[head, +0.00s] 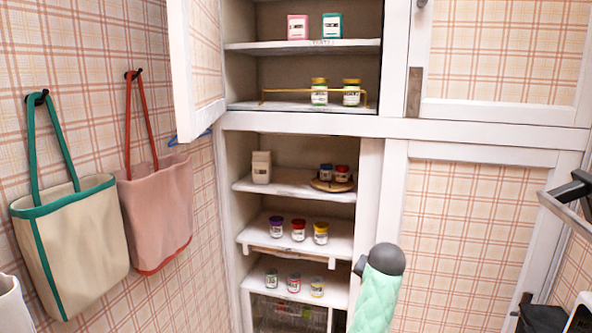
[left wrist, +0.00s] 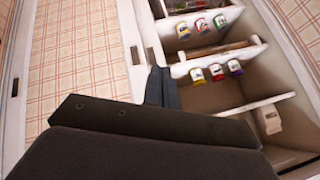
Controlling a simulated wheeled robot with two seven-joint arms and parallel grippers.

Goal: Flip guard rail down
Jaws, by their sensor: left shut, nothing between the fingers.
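A thin brass guard rail (head: 290,90) runs along the front of an upper cupboard shelf (head: 300,107). It stands raised, crossing in front of two gold-lidded jars (head: 319,97). My left gripper shows in the left wrist view as dark fingers (left wrist: 161,88), shut and empty, in front of the lower shelves. That view looks inverted, and the guard rail is not in it. I cannot make out the left gripper in the head view. My right gripper is in neither view.
The upper left door (head: 200,50) stands open. Lower shelves hold small jars (head: 298,230) and a carton (head: 262,167). Two bags (head: 155,215) hang on the left wall. A mint quilted shape (head: 378,295) with a grey end rises before the lower right panel.

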